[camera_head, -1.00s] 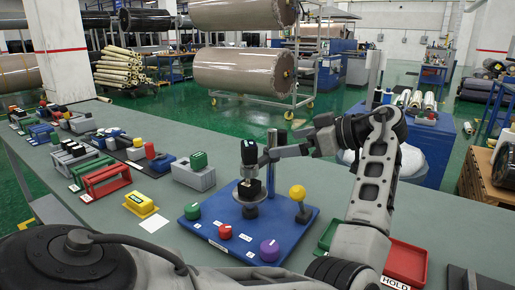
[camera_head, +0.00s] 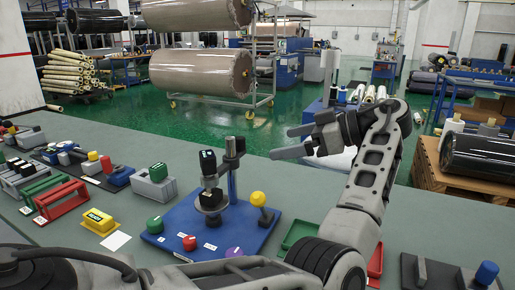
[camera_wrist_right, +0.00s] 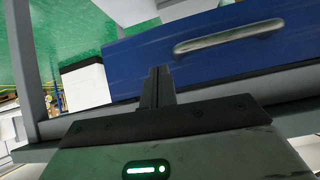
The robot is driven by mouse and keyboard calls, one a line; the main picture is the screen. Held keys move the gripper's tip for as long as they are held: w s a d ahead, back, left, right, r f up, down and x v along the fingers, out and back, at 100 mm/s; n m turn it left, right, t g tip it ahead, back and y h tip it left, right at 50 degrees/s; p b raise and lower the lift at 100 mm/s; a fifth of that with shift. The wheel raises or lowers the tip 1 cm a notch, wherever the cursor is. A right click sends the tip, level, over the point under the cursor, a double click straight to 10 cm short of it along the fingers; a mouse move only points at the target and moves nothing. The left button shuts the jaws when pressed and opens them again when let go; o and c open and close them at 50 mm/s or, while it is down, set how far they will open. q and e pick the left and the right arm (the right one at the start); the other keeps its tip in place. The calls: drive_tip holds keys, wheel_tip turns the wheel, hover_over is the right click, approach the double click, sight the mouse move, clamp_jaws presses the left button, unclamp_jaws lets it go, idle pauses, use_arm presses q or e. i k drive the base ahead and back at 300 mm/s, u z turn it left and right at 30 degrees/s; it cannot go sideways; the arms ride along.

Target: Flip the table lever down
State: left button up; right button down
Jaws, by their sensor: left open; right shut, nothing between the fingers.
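A blue control board (camera_head: 160,243) lies on the grey-green table. A lever with a yellow ball (camera_head: 258,199) stands on its right side, its stem tilted slightly left. A dark post-mounted device (camera_head: 210,182) with a black head stands left of the lever. A green knob (camera_head: 155,224), a red knob (camera_head: 190,243) and a purple knob (camera_head: 233,254) sit along the front. My left gripper (camera_head: 291,141) is open and empty, above and right of the board, touching nothing. My right gripper (camera_wrist_right: 160,85) is shut and empty in the right wrist view, before a blue panel with a silver handle (camera_wrist_right: 229,37).
A green tray (camera_head: 299,232) and a red tray (camera_head: 375,262) lie right of the board, partly behind my left arm. A yellow block (camera_head: 98,220), a red frame (camera_head: 60,200) and a grey block with a green top (camera_head: 154,186) stand to the left.

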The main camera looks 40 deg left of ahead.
sight(259, 198)
drive_tip(key=k, duration=1.5)
